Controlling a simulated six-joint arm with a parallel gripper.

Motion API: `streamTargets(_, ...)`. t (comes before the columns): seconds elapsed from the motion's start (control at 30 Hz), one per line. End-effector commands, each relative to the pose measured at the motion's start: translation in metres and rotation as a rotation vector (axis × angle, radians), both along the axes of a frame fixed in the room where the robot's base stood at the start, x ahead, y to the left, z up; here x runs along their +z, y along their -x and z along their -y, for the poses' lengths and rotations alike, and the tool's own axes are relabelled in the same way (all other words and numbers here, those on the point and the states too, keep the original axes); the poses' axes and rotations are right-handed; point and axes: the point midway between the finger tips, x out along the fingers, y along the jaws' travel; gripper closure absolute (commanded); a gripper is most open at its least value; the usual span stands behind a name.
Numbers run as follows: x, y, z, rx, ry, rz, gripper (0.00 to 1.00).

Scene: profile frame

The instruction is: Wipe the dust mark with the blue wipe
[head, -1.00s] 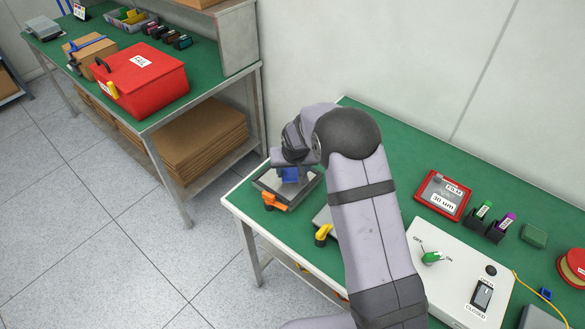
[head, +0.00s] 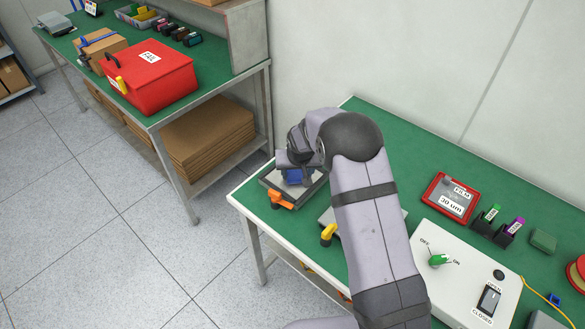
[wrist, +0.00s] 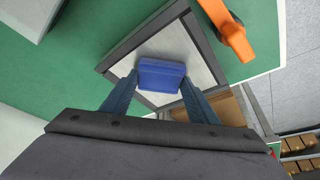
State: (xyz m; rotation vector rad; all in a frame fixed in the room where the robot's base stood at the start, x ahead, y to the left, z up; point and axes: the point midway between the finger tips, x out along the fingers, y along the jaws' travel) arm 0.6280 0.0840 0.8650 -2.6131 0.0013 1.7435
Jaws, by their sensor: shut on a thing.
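The blue wipe (wrist: 161,76) is a small blue block held between the two fingers of my gripper (wrist: 158,88) in the wrist view. It also shows in the head view (head: 294,176), low over a grey plate with a dark frame (wrist: 185,40). In the head view this framed plate (head: 312,188) lies at the left end of the green bench. I cannot tell whether the wipe touches the plate. No dust mark can be made out; the wipe, my gripper and my arm hide part of the plate.
An orange clamp (head: 283,200) sits at the plate's front edge, close to the wipe. A second fixture with a yellow handle (head: 328,234) is partly behind my arm. A white switch box (head: 462,270) and a red case (head: 450,197) stand to the right.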

Motion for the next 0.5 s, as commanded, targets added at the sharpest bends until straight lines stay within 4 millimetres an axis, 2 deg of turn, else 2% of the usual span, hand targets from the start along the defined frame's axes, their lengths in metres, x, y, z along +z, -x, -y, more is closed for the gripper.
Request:
streamTargets(0.13, 0.005, 0.007, 0.007, 0.000, 0.001, -0.003, 0.67)
streamTargets(0.2, 0.023, 0.006, 0.006, 0.000, 0.000, 0.002, 0.67)
streamTargets(0.5, 0.050, 0.007, 0.006, 0.000, -0.001, -0.001, 0.67)
